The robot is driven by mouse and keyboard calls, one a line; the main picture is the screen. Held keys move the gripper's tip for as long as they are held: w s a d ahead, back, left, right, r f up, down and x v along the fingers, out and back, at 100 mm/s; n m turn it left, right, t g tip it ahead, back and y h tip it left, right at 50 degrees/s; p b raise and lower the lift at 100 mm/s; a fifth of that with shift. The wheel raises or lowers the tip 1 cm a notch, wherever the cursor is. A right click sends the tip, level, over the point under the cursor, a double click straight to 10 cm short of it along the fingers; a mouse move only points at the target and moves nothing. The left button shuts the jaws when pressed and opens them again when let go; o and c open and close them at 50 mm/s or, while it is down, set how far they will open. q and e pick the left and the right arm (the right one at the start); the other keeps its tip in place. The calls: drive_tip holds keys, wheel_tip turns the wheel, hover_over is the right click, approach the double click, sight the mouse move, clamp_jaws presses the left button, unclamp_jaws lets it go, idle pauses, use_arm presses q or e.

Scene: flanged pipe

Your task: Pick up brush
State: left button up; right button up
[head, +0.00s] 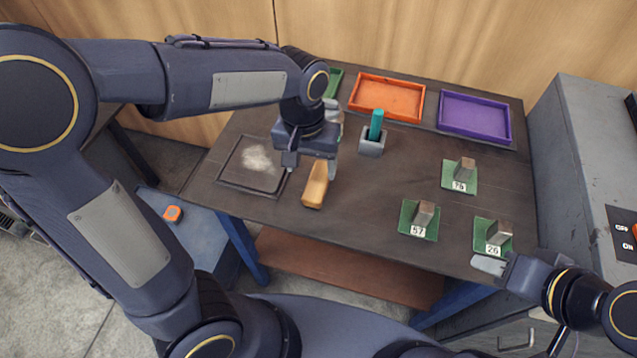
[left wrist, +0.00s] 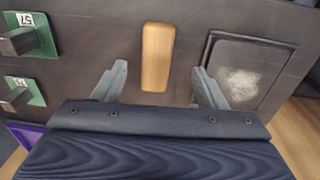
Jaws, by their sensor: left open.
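The brush (head: 315,187) appears as a long light-wood block lying on the dark table, right of the tray with pale powder. No bristles are visible. In the left wrist view the brush (left wrist: 157,57) lies ahead of and between my two fingers, with a gap on each side. My left gripper (head: 311,166) is open above the brush's far end and partly covers it; it also shows in the left wrist view (left wrist: 160,70). My right gripper (head: 490,265) is at the table's front right edge, away from the brush; its jaw gap is not clear.
The shallow dark tray (head: 228,184) with powder is just left of the brush. A grey holder (head: 371,148) with a teal handle (head: 376,123) stands right of my left gripper. Orange (head: 387,97) and purple (head: 475,119) trays are behind. Green numbered plates with metal blocks stand right.

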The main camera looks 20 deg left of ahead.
sight(317, 182)
use_arm(q)
drive_tip(key=shift+w+d+f, duration=0.4)
drive_tip(key=shift+w+d, duration=0.1)
drive_tip(key=shift+w, duration=0.1)
drive_tip(key=shift+w+d+f+y, duration=0.1)
drive_tip(key=shift+d+f+y, duration=0.05)
drive_tip(key=shift+f+y, duration=0.15)
wheel_tip(317, 182, down, 7)
drive_tip(key=shift+f, duration=0.15)
drive_tip(key=c, duration=1.1)
